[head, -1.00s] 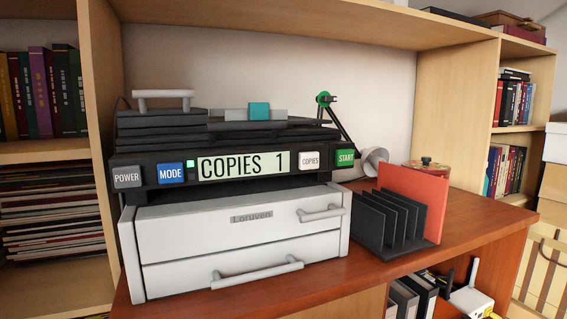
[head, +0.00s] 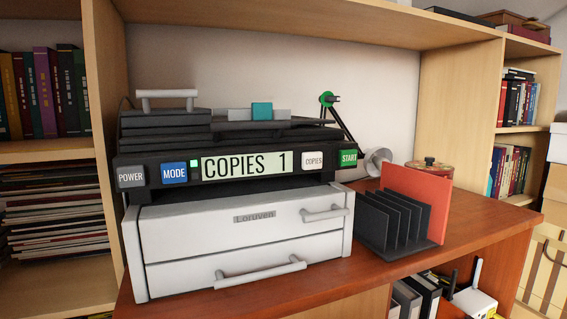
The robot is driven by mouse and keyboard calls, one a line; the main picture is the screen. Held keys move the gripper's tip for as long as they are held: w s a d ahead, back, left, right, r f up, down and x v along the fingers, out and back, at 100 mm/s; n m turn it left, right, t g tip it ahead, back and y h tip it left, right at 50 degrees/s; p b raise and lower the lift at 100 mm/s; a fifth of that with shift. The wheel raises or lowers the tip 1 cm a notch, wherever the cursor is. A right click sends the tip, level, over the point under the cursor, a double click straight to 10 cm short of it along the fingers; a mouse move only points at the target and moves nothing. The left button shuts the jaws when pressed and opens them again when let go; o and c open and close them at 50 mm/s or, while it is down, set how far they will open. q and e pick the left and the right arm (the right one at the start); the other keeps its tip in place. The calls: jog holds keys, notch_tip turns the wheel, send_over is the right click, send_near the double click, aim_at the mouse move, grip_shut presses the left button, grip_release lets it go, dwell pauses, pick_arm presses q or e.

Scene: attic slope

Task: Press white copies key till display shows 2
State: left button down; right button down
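The printer (head: 245,222) stands on the reddish-brown desk, with a black control panel above two white drawers. Its display (head: 247,165) reads "COPIES 1". The white copies key (head: 313,161) is just right of the display, labelled "COPIES". The green start key (head: 348,158) is to its right. The blue mode key (head: 174,173) and grey power key (head: 131,176) are left of the display. A small green light (head: 194,163) shows beside the mode key. Neither of my grippers is in view.
A black file sorter (head: 392,222) with a red folder (head: 420,195) stands right of the printer. A desk lamp (head: 376,160) and a round tin (head: 430,172) are behind it. Bookshelves (head: 108,110) flank the desk (head: 470,225). Space before the panel is clear.

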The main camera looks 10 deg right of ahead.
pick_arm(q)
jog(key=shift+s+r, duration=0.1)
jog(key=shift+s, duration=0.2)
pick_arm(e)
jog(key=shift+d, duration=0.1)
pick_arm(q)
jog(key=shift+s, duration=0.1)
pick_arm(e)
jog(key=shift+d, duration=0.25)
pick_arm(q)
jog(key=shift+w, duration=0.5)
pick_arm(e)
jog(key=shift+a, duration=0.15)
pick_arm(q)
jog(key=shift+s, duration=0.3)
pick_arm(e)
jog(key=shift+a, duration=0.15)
